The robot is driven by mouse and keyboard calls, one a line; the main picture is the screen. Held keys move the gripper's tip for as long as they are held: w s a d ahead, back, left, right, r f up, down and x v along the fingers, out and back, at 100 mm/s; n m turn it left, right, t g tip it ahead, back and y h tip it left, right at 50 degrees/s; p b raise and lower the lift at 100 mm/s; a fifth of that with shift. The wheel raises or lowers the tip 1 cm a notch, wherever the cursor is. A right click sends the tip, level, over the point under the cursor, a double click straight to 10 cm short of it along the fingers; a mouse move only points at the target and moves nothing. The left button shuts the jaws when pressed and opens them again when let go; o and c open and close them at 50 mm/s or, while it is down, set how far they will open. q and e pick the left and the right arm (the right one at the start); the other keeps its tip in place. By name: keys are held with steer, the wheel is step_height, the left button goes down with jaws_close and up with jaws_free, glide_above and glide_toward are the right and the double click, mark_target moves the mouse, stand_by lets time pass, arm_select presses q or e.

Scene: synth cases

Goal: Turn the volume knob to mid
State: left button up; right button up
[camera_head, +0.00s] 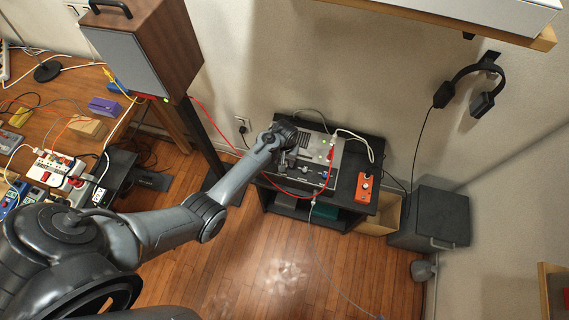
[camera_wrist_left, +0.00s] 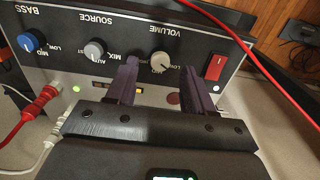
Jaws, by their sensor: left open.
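The grey volume knob (camera_wrist_left: 161,62) sits on the amplifier's front panel (camera_wrist_left: 130,34) under the VOLUME lettering, in the left wrist view. Its pointer is too small to read surely; small LOW lettering is beside it. My left gripper (camera_wrist_left: 161,73) is open, with one dark purple finger on each side of the knob's lower edge in the picture. I cannot tell whether the fingers touch it. In the head view my left gripper (camera_head: 289,155) is over the left part of the amplifier (camera_head: 325,152), hiding the knob. My right gripper is not in view.
A grey source knob (camera_wrist_left: 95,49), a blue bass knob (camera_wrist_left: 28,42) and a red switch (camera_wrist_left: 215,67) flank the volume knob. An orange box (camera_head: 365,187) lies on the same black stand (camera_head: 347,203).

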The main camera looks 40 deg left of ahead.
arm_select(q)
steer(key=shift+f+b, duration=0.3)
steer(key=shift+f, duration=1.1)
jaws_close()
